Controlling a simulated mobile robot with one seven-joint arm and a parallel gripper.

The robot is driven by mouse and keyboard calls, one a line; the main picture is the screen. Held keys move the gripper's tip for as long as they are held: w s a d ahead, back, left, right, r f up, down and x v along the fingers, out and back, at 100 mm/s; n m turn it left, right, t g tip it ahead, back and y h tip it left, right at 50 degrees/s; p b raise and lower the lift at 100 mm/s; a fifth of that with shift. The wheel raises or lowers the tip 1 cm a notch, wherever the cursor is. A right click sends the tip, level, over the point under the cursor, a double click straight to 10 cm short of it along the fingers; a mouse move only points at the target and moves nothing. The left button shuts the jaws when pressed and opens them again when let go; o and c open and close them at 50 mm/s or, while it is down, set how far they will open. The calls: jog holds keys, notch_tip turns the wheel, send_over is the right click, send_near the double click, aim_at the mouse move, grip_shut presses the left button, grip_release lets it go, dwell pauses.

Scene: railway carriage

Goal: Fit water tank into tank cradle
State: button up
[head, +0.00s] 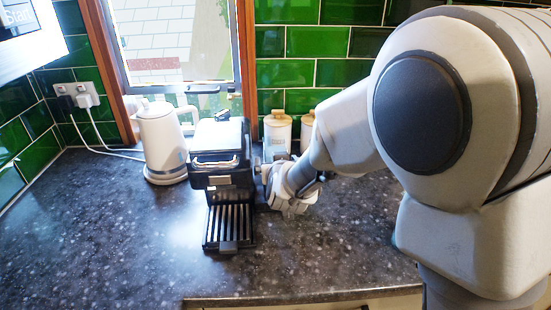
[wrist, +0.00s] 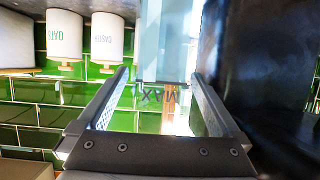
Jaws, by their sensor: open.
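The clear, bluish water tank (wrist: 165,40) with a MAX mark shows in the wrist view, which is upside down. My gripper (wrist: 160,75) is open, with one finger on each side of the tank's MAX end. I cannot tell whether either finger touches it. In the head view my gripper (head: 290,200) is low over the worktop, just right of the black coffee machine (head: 218,160). The machine also fills the right of the wrist view (wrist: 265,60) as a dark body beside the tank. I cannot make out the tank in the head view, or the tank cradle in either view.
A white kettle (head: 162,140) stands left of the coffee machine. White lidded jars (head: 278,135) stand at the back by the green tiled wall; one in the wrist view reads OATS (wrist: 64,35). The dark worktop (head: 110,235) is clear at front left.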

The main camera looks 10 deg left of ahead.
jog(key=s+d+r+g, duration=0.2)
jog(key=s+d+r, duration=0.2)
jog(key=s+d, duration=0.3)
jog(key=s+d+r+g, duration=0.1)
jog(key=s+d+r, duration=0.3)
jog(key=s+d, duration=0.25)
jog(key=s+d+m+g+h, duration=0.3)
jog(key=s+d+g+h, duration=0.1)
jog(key=s+d, duration=0.9)
jog(key=s, duration=0.2)
jog(key=shift+s+p, duration=0.35)
jog(key=shift+r, duration=0.1)
notch_tip(320, 180, up, 2)
jog(key=shift+r+p, duration=0.15)
jog(key=shift+p, duration=1.05)
